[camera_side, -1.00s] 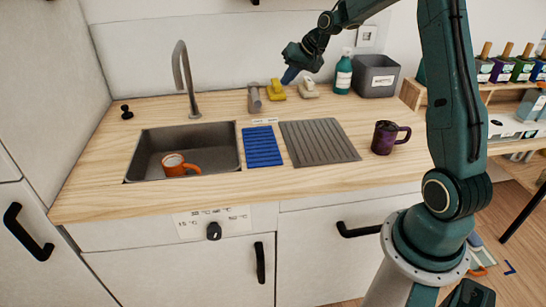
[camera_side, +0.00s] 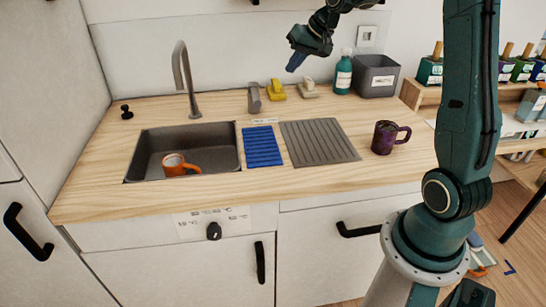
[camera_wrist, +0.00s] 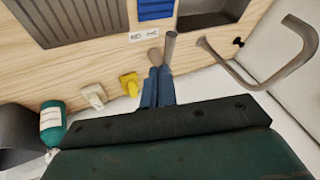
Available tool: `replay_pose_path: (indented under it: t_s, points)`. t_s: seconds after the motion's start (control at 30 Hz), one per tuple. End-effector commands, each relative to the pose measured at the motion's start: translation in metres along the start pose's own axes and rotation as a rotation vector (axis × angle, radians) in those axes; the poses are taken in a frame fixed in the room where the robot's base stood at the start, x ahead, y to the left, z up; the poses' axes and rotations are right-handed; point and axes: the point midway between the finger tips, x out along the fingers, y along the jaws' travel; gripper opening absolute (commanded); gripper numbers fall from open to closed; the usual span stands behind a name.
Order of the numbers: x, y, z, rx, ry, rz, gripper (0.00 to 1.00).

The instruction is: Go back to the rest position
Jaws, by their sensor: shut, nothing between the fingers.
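My gripper (camera_side: 296,62) is in the air above the back of the wooden counter (camera_side: 90,170), in front of the wall. Its blue fingers are shut with nothing between them. The wrist view shows the same shut fingers (camera_wrist: 157,88) pointing down over the counter, with the gray brush-like item just beyond their tips. An orange mug (camera_side: 173,165) sits in the sink (camera_side: 135,160). A dark purple mug (camera_side: 384,138) stands upright on the right of the counter. Nothing hangs from my gripper.
Behind the blue mat (camera_side: 262,147) and gray drying mat (camera_side: 320,142) stand gray (camera_side: 254,98), yellow (camera_side: 277,90) and cream (camera_side: 308,89) items. A teal bottle (camera_side: 343,76) and gray bin (camera_side: 376,76) stand back right. The tall faucet (camera_side: 186,80) rises at left.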

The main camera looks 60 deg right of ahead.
Motion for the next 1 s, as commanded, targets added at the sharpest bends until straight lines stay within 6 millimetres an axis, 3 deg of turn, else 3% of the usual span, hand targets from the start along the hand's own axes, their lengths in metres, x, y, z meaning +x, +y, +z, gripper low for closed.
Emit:
replay_pose_path:
  t_s: [0.2, 0.5, 0.77, 1.0]
  points:
    - [-0.033, -0.044, 0.037, -0.103, -0.011, 0.026, 0.0]
    - [-0.076, -0.084, 0.101, -0.239, -0.026, 0.06, 0.0]
    - [-0.109, -0.099, 0.161, -0.346, -0.032, 0.081, 0.0]
    - [-0.133, -0.098, 0.217, -0.439, -0.036, 0.094, 0.0]
